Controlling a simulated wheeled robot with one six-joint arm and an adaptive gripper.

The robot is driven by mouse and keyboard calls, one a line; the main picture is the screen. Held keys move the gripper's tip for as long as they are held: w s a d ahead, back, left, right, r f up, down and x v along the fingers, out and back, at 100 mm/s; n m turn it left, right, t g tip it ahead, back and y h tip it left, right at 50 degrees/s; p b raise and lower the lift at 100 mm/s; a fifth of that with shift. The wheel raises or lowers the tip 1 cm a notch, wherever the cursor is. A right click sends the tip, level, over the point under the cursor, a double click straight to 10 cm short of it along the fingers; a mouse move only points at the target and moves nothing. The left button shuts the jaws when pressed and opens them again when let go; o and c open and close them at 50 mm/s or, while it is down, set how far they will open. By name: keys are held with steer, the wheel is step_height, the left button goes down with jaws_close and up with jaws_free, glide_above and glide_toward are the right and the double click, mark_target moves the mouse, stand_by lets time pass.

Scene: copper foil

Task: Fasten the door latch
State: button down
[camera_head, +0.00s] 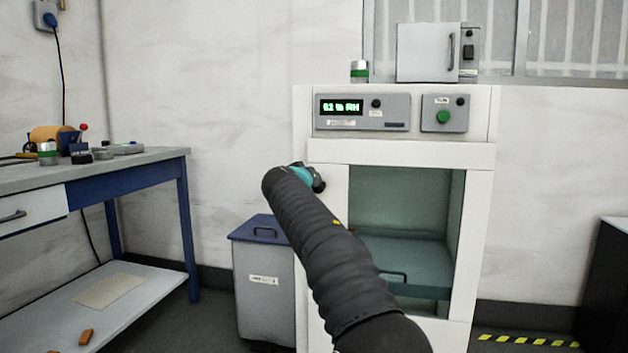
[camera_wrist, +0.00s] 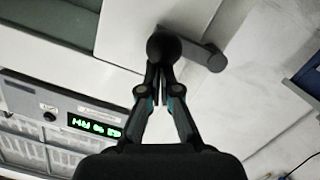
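A dark latch, a lever with a round knob (camera_wrist: 167,45), shows at the top of the wrist view. Its arm runs right to a rounded end (camera_wrist: 214,61) against a white surface. My gripper (camera_wrist: 161,68) has its fingers drawn nearly together, with the tips at the knob. I cannot tell whether they pinch it or only touch it. In the head view, my gripper (camera_head: 312,179) is at the upper left front of the white cabinet (camera_head: 400,152), mostly hidden by my arm. Behind a large window or opening, the cabinet shows a teal interior (camera_head: 405,200).
A grey bin with a blue lid (camera_head: 262,232) stands left of the cabinet. A blue-framed workbench (camera_head: 130,168) with tools is at the left. A display panel (camera_head: 362,111) and a green-button panel (camera_head: 444,113) sit above the cabinet front. A small box (camera_head: 428,52) stands on top.

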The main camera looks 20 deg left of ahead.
steer(key=shift+f, duration=0.2)
steer(key=r+p, duration=0.1)
steer(key=p, duration=0.1)
steer(key=w+r+p, duration=0.1)
steer(key=shift+a+r+p, duration=0.3)
steer(key=shift+w+a+r+p, duration=0.2)
steer(key=shift+r+p, duration=0.2)
steer(key=shift+p, duration=0.15)
steer(key=shift+w+a+r+p, duration=0.2)
steer(key=shift+r+p, duration=0.15)
steer(key=shift+p, duration=0.2)
steer(key=s+r+b, duration=0.1)
steer(key=s+b, duration=0.3)
steer(key=s, duration=0.6)
steer(key=shift+a+b, duration=0.15)
steer(key=shift+b, duration=0.2)
